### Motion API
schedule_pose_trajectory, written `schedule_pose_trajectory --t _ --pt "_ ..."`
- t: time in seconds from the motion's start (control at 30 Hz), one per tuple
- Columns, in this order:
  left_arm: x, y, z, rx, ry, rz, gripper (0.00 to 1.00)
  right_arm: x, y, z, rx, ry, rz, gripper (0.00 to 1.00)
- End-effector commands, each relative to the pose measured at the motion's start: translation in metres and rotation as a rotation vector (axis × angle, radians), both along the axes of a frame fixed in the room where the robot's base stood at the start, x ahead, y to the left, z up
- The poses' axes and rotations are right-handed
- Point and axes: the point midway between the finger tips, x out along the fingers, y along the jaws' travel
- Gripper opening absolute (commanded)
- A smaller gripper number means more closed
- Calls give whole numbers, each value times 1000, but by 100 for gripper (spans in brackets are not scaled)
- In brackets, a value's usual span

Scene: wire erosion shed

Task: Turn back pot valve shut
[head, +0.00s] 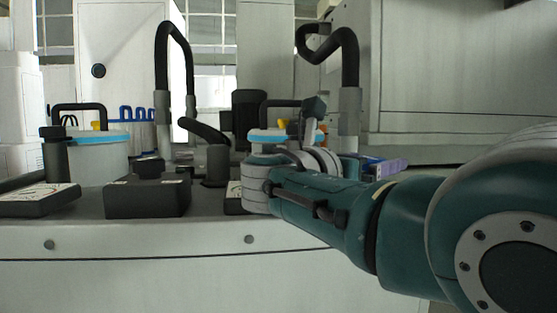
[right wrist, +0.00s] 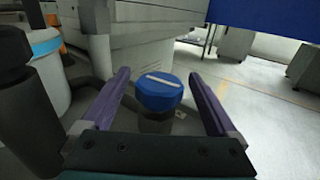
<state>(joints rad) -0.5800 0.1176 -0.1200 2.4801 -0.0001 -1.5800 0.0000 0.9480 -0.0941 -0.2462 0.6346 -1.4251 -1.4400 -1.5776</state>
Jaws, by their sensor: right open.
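A blue many-sided valve knob (right wrist: 159,92) with a white bar across its top sits on a dark grey stem in the right wrist view. The bar runs nearly crosswise, tilted slightly down to the right. My right gripper (right wrist: 158,76) is open, its purple fingers on either side of the knob with visible gaps. I see no contact. In the head view my right arm reaches in from the right, and a purple finger (head: 390,166) shows beyond it. The arm hides most of the knob there. My left gripper is not in view.
A white pot with a light blue band (head: 100,150) stands at the left of the bench; another banded pot (head: 268,135) is partly behind my arm. A dark lever on a post (head: 217,160), black boxes (head: 147,198) and bent hoses (head: 175,50) crowd the bench.

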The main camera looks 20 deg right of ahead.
Motion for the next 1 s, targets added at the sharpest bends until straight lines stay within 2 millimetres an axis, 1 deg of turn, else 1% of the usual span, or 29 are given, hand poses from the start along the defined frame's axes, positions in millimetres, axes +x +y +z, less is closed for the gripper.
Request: schedule_pose_trajectory --t 0.07,0.17,0.27,0.4,0.5,0.63,0.8,1.0 --pt "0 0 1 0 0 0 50 0 1 0 0 1 0 94" --pt "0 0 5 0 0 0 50 -2 7 1 2 2 1 94" --pt "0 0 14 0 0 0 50 -8 22 3 1 3 3 94" --pt "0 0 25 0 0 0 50 -18 50 4 0 2 4 94" --pt "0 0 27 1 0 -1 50 -24 68 2 0 2 4 94" --pt "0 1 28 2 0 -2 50 -31 85 0 2 2 2 94" --pt "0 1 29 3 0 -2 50 -34 93 0 0 0 1 94" --pt "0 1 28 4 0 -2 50 -34 93 0 0 0 0 94"
